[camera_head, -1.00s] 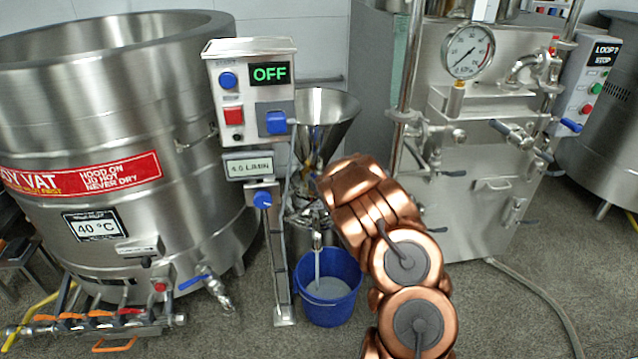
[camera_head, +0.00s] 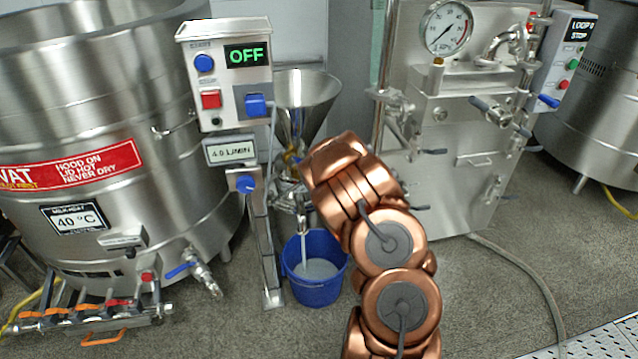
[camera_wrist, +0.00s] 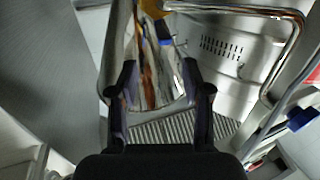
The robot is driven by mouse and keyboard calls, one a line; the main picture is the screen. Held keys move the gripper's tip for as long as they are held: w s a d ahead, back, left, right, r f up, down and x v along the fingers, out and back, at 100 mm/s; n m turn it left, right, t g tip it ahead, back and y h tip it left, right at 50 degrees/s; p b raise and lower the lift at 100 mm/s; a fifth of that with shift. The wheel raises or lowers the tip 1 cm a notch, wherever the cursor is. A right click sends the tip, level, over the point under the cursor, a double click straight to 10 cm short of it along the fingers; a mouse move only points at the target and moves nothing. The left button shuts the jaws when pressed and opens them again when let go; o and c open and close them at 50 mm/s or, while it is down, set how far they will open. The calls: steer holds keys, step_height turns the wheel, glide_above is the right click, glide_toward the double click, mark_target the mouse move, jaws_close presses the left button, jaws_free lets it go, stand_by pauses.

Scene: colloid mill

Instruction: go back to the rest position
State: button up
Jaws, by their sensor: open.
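My copper-coloured arm reaches up from the bottom centre of the head view, in front of the colloid mill's steel funnel (camera_head: 305,92). My gripper is hidden there behind the arm. In the wrist view my gripper (camera_wrist: 158,88) shows its two dark fingers apart, with nothing seen held between them. Beyond the fingers is shiny steel pipework (camera_wrist: 158,70). The control post's display (camera_head: 247,56) reads OFF. A blue bucket (camera_head: 314,291) stands on the floor under the mill's outlet, with a pale stream falling into pale liquid.
A large steel vat (camera_head: 130,150) marked 40 °C stands at left. A steel machine with a pressure gauge (camera_head: 446,27) stands right of my arm. A hose (camera_head: 520,272) lies on the floor at right.

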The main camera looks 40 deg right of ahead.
stand_by(0.5)
step_height(320, 180, up, 12)
steer(key=d+r+m+g+h+p, duration=0.1)
steer(key=g+h+p, duration=0.3)
steer(key=p, duration=0.5)
steer(key=s+a+r+m+g+p, duration=0.1)
steer(key=s+a+r+g+p, duration=0.15)
steer(key=r, duration=0.25)
steer(key=s+a+r+g+p, duration=0.2)
steer(key=r+g+p, duration=0.1)
steer(key=r+p, duration=0.1)
steer(key=s+a+r+n+g+y+p, duration=0.1)
steer(key=s+a+r+p, duration=0.4)
steer(key=s+a, duration=0.5)
steer(key=s+a+r+n+g+y+p, duration=0.1)
steer(key=s+a+r+g+y+p, duration=0.2)
steer(key=s+a+r, duration=0.6)
steer(key=s+a+r+n+g+y+p, duration=0.1)
steer(key=s+a+r+g+y+p, duration=0.1)
steer(key=s+a+r+g+p, duration=0.4)
steer(key=s+a+r+p, duration=0.1)
steer(key=s+a+r, duration=0.1)
steer(key=s+a, duration=0.3)
steer(key=shift+s+n+y+p, duration=0.3)
steer(key=shift+s+p, duration=0.1)
steer(key=shift+s, duration=0.6)
steer(key=shift+c, duration=0.4)
